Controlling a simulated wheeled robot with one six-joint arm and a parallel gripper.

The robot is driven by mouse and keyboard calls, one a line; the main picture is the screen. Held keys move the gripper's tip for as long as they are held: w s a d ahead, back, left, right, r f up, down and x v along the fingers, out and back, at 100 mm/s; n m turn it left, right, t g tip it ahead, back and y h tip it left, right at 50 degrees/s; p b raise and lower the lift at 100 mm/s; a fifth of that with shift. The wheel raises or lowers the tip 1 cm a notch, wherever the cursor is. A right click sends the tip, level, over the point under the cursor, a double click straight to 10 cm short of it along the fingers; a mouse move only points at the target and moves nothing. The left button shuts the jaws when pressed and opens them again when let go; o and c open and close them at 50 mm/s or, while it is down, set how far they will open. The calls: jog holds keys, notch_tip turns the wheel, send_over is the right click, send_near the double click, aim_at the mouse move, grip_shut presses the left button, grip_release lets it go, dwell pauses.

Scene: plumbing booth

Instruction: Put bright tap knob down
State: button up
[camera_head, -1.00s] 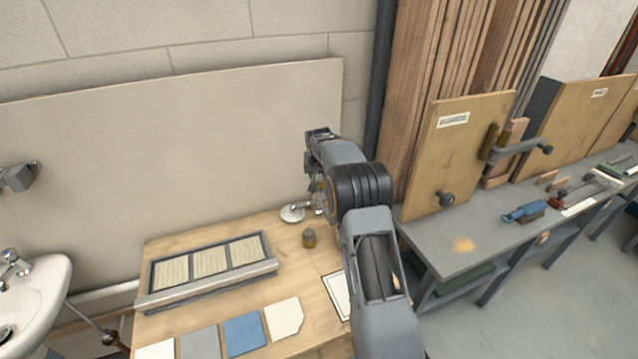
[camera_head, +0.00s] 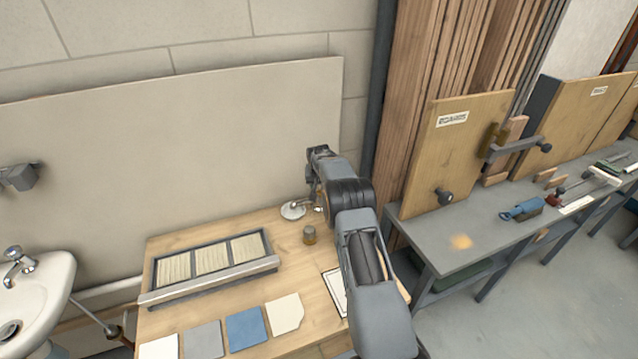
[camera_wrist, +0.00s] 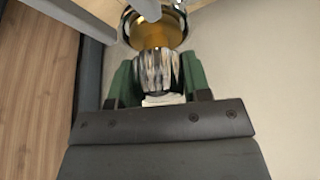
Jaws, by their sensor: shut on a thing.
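The bright tap knob (camera_wrist: 156,72) is a shiny chrome, ribbed piece, seen close up in the wrist view. My gripper (camera_wrist: 158,66) is shut on it, with a green finger on each side. A brass-coloured round part (camera_wrist: 160,34) is right beyond the knob; I cannot tell whether they are joined. In the head view my gripper (camera_head: 316,196) is over the back right part of the wooden bench (camera_head: 285,260), partly hidden by my arm. The knob cannot be made out clearly there.
A tray with three sections (camera_head: 210,262) and several flat samples (camera_head: 246,331) lie left and in front. A wall panel (camera_head: 170,150) stands behind; a wooden board (camera_head: 455,155) stands right.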

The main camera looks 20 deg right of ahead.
jog(key=shift+f, duration=0.1)
jog(key=o, duration=1)
jog(key=shift+o, duration=0.2)
